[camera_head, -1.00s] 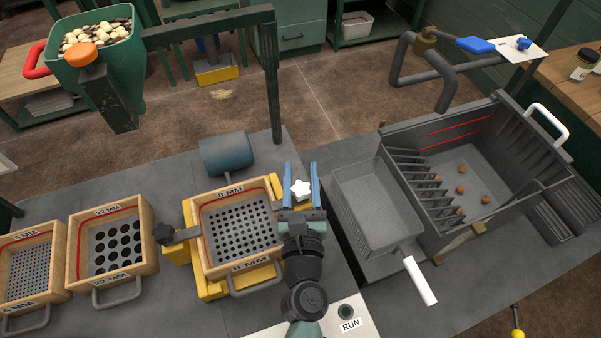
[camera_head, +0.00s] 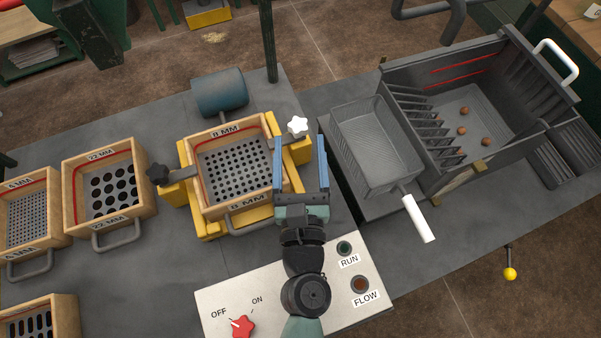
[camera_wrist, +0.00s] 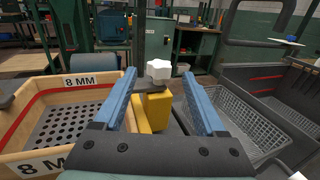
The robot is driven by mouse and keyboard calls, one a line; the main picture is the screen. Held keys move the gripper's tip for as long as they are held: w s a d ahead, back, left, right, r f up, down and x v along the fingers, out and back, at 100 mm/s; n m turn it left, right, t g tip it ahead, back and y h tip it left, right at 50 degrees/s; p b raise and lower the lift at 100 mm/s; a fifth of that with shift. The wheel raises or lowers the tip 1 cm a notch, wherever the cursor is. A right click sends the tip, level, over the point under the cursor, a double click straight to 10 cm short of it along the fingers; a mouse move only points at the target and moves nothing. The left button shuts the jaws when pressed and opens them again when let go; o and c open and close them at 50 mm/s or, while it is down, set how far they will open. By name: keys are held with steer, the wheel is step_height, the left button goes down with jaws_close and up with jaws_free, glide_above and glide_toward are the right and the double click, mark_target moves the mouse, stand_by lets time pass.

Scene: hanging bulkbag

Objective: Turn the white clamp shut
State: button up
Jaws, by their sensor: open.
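The white clamp (camera_head: 297,126) is a star-shaped knob on the right side of the yellow frame (camera_head: 203,229) that holds the 8 mm sieve (camera_head: 241,167). In the wrist view the white knob (camera_wrist: 158,69) sits on a grey bar above a yellow block (camera_wrist: 156,110), beyond and between my fingers. My gripper (camera_head: 300,143) is open, with blue fingers. In the head view it lies just on the near side of the knob. In the wrist view the fingers (camera_wrist: 157,88) spread to either side of the knob and no contact shows.
A black knob clamp (camera_head: 158,173) stands on the left side of the frame. A wire basket (camera_head: 374,148) with a white handle is to the right. A control panel (camera_head: 225,299) with a red switch is at the front. The blue-grey motor (camera_head: 220,92) stands behind the frame.

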steer(key=shift+s+b, duration=0.75)
steer(key=shift+s, duration=1.8)
steer(key=w+a+r+n+t+y+p, duration=0.1)
steer(key=w+a+r+n+y+p, duration=0.15)
steer(key=r+n, duration=0.7)
steer(key=w+a+r+n+t+y+p, duration=0.15)
steer(key=w+r+n, duration=0.4)
steer(key=r, duration=0.75)
steer(key=w+a+r+n+t+y+p, duration=0.1)
steer(key=r+n+t+y, duration=0.15)
steer(key=r+n, duration=0.8)
steer(key=s+d+r+n+t+h+p, duration=0.1)
steer(key=r+n, duration=0.4)
steer(key=r, duration=0.8)
steer(key=s+d+r+n+t+h+p, duration=0.2)
steer(key=s+r+n+h, duration=0.3)
steer(key=r, duration=0.9)
steer(key=shift+d+n+t+p, duration=0.35)
steer(key=shift+t+p, duration=0.15)
steer(key=shift+t, duration=0.2)
steer(key=shift+s, duration=0.1)
